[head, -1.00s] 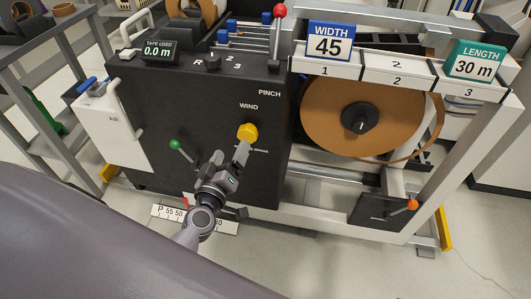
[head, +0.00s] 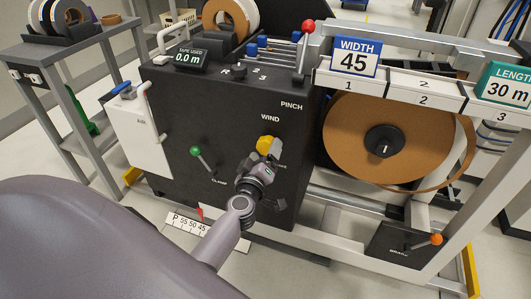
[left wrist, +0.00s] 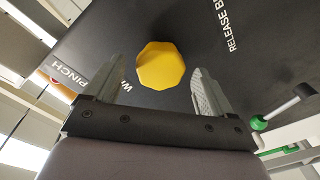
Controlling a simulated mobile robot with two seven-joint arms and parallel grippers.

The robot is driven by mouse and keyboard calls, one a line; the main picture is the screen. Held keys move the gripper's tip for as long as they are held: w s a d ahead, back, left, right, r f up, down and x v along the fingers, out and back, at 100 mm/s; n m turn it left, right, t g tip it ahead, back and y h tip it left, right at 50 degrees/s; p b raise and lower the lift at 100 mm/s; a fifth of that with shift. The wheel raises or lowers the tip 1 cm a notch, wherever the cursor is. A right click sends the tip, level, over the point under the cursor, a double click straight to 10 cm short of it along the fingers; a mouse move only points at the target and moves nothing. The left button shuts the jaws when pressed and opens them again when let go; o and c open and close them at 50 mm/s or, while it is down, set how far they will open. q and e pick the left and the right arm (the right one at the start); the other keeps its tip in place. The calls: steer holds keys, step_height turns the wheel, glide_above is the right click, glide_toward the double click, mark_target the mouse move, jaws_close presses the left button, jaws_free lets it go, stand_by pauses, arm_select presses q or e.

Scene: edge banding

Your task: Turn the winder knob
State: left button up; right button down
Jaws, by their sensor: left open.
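The winder knob is a yellow faceted knob (head: 268,146) on the black front panel (head: 240,110), just below the word WIND. My left gripper (head: 264,160) is in front of the panel at the knob, partly covering its lower side in the head view. In the left wrist view the yellow knob (left wrist: 160,65) shows between the two spread fingers of the left gripper (left wrist: 155,88), with a gap on each side. The fingers are open and hold nothing. How far the fingertips are from the panel is hard to tell. My right gripper is not in view.
A green-tipped lever (head: 196,151) stands left of the knob and also shows in the left wrist view (left wrist: 259,124). A red-tipped lever (head: 308,27) rises above. A large brown roll (head: 350,140) is to the right, with an orange-tipped lever (head: 436,239) below it.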

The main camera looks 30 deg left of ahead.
arm_select(q)
steer(key=shift+w+a, duration=0.2)
steer(key=shift+w, duration=0.45)
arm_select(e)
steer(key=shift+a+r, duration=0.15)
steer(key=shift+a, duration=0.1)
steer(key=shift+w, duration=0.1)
arm_select(q)
steer(key=c, duration=1.1)
steer(key=shift+o, duration=0.2)
